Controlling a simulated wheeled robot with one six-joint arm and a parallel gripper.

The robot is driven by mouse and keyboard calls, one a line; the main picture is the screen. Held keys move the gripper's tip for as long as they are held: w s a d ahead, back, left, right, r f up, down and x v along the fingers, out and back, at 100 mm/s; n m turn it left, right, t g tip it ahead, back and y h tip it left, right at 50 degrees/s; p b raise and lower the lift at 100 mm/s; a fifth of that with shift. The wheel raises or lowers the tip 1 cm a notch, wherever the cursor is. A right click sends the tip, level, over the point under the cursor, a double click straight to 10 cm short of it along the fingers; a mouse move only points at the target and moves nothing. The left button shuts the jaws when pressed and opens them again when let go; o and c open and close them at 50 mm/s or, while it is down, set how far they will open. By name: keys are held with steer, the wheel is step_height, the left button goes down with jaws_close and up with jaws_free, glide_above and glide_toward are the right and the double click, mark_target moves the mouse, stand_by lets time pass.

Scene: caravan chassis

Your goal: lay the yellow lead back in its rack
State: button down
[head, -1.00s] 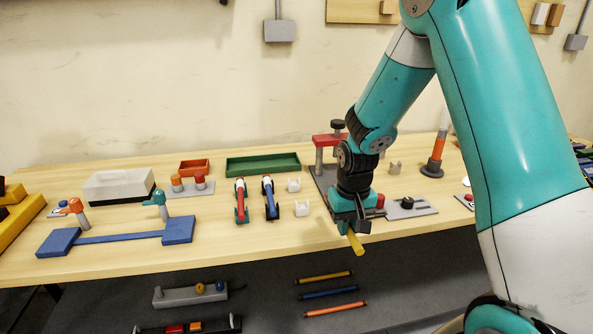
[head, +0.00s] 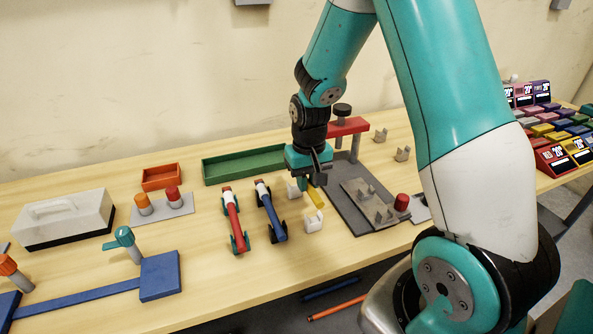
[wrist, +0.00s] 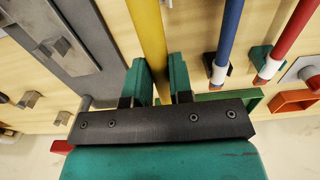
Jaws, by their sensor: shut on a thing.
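The yellow lead (head: 315,197) is a yellow rod. My gripper (head: 305,183) is shut on it; in the wrist view the lead (wrist: 149,35) runs between my two teal fingers (wrist: 157,85). The rack appears to be the pair of white holders, the far one (head: 294,189) partly behind my gripper and the near one (head: 313,222) in plain view. In the head view the lead's visible end lies between them, pointing toward the near one. I cannot tell whether it touches either holder. The lead's far part is hidden by my gripper.
A blue lead (head: 271,212) and a red lead (head: 234,214) lie in their own holders to the left. A grey plate with clips (head: 370,205) and a red-topped press (head: 348,127) stand close on the right. A green tray (head: 243,165) is behind.

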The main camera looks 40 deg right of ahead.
steer(key=shift+f+b, duration=2.1)
steer(key=shift+f, duration=0.25)
steer(key=shift+f+b, duration=0.55)
steer(key=shift+f, duration=0.35)
steer(key=shift+f, duration=0.2)
steer(key=c, duration=0.9)
jaws_free()
steer(key=shift+c, duration=0.2)
steer(key=shift+r, duration=0.1)
